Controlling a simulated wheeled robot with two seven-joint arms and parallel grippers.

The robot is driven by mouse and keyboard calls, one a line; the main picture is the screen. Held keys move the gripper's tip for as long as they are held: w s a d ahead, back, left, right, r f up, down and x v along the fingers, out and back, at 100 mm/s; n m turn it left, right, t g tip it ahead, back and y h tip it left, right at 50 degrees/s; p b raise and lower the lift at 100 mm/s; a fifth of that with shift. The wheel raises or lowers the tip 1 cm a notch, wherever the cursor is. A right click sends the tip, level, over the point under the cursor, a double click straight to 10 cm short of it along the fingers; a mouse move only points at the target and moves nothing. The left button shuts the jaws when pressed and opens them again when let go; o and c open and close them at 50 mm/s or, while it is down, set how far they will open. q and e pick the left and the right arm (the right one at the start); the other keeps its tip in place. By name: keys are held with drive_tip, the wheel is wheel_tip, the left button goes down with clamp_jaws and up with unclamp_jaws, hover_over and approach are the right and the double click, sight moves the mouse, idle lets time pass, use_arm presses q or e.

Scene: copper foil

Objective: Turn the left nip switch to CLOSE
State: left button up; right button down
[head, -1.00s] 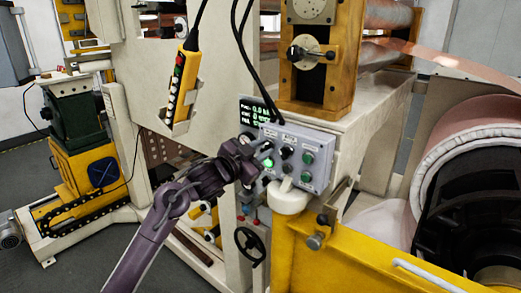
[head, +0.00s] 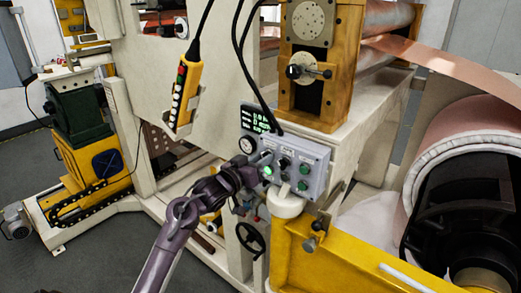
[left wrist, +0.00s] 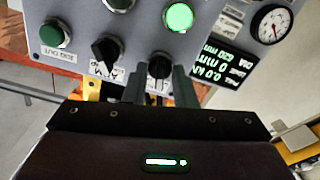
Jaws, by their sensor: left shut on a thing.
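The grey control panel (head: 313,160) stands on the machine's side, with black switches and green buttons. My left gripper (head: 262,160) comes in from the left at the panel's left switch, which it mostly hides in the head view. In the left wrist view, its two fingers (left wrist: 154,85) are shut on the black left switch (left wrist: 159,66), one finger on each side. The neighbouring black switch (left wrist: 106,52) is free, its handle slanted. I cannot read the switch's label, as the fingers cover it. My right gripper is not in view.
A lit green button (left wrist: 179,17) and an unlit one (left wrist: 55,33) are close by. A round gauge (head: 246,143) and a digital display (head: 262,122) adjoin the panel. Black cables (head: 243,60) hang above. A white rounded part (head: 285,205) juts out below.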

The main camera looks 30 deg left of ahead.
use_arm(q)
drive_tip(key=shift+r+n+p, duration=0.1)
drive_tip(key=shift+n+p, duration=1.4)
drive_tip(key=shift+n, duration=0.1)
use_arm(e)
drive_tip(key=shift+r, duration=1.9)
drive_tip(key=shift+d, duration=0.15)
use_arm(q)
drive_tip(key=o, duration=0.6)
